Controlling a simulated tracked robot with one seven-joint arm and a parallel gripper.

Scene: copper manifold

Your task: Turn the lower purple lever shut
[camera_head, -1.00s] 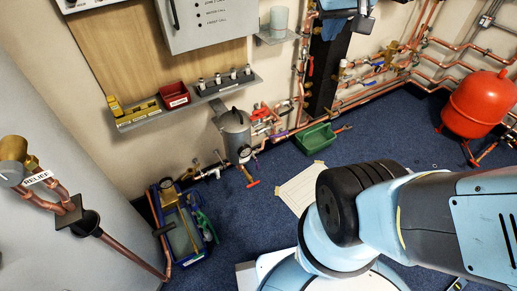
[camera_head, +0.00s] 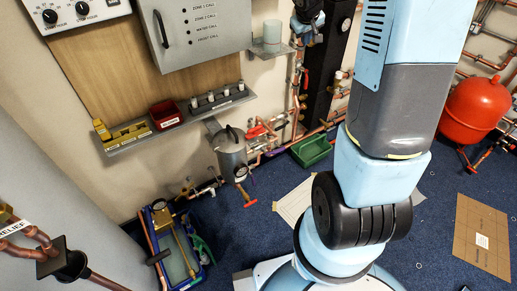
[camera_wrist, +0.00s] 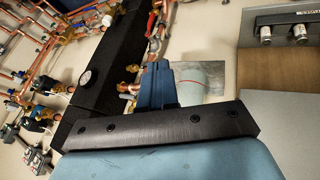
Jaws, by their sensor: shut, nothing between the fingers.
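A small purple lever (camera_head: 275,152) shows in the head view on the low copper pipework, just left of the green bin. It is too small to tell its exact angle, and I cannot tell a second purple lever for sure. My gripper is high up, well above it, at the top of the head view, partly behind my arm and cut by the frame edge. In the wrist view my gripper (camera_wrist: 156,72) is shut, its blue fingers together and empty, in front of the wall shelf and pipes. No purple lever can be made out there.
A grey canister (camera_head: 231,153) stands left of the lever. A green bin (camera_head: 311,150) sits right of it on the floor. A shelf with a red bin (camera_head: 166,115) juts out above. A red tank (camera_head: 474,110) is at right. Blue floor in front is partly open.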

